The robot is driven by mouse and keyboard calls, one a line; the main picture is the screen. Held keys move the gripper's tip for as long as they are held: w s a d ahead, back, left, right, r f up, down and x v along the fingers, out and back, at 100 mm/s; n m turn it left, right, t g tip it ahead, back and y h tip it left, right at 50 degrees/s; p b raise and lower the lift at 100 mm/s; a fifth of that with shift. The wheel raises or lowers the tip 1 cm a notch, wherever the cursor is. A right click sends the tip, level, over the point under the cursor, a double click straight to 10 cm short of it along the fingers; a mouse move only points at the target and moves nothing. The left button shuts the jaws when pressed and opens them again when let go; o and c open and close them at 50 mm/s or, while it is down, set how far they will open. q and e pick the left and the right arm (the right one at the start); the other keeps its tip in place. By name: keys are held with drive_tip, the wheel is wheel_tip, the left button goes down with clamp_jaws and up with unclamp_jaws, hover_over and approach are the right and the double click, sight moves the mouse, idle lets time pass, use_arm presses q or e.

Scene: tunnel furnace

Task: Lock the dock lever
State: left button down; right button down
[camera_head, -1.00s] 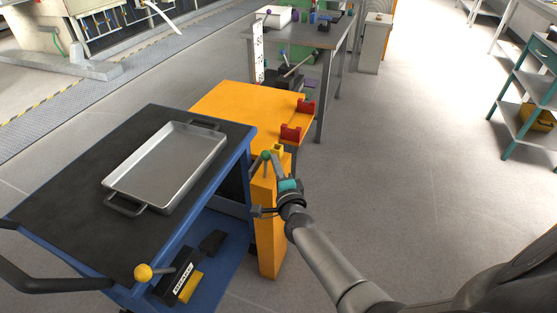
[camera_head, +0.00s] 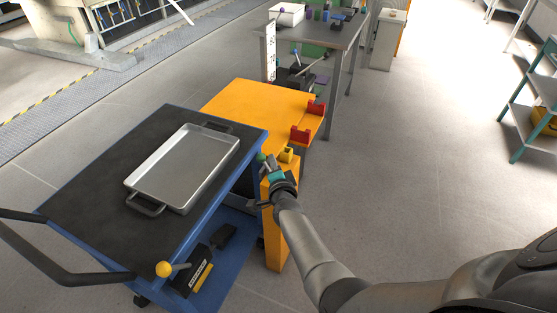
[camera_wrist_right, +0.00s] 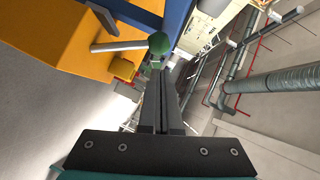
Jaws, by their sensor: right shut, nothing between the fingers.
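The dock lever is a grey rod with a green ball knob (camera_head: 262,157) at the top of the orange post (camera_head: 276,232), beside the blue cart. In the right wrist view the knob (camera_wrist_right: 158,42) and its rod (camera_wrist_right: 120,46) lie just beyond my fingertips, the rod running left to the orange dock. My right gripper (camera_head: 270,163) is shut and empty, right at the knob; whether it touches the knob is unclear. In the wrist view its fingers (camera_wrist_right: 158,68) are together. My left gripper is not in view.
The blue cart (camera_head: 75,215) with a black top carries a metal tray (camera_head: 185,168) and stands against the orange dock table (camera_head: 262,105) with red brackets (camera_head: 301,134). A yellow-knobbed handle (camera_head: 163,269) is at the cart's near end. Open floor lies right.

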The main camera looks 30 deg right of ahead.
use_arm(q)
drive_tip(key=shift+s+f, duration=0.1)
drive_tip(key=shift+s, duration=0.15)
use_arm(e)
drive_tip(key=shift+w+a+f, duration=0.1)
drive_tip(key=shift+w+a, duration=0.6)
drive_tip(key=shift+w, duration=0.15)
drive_tip(key=shift+a, duration=0.1)
drive_tip(key=shift+r, duration=0.2)
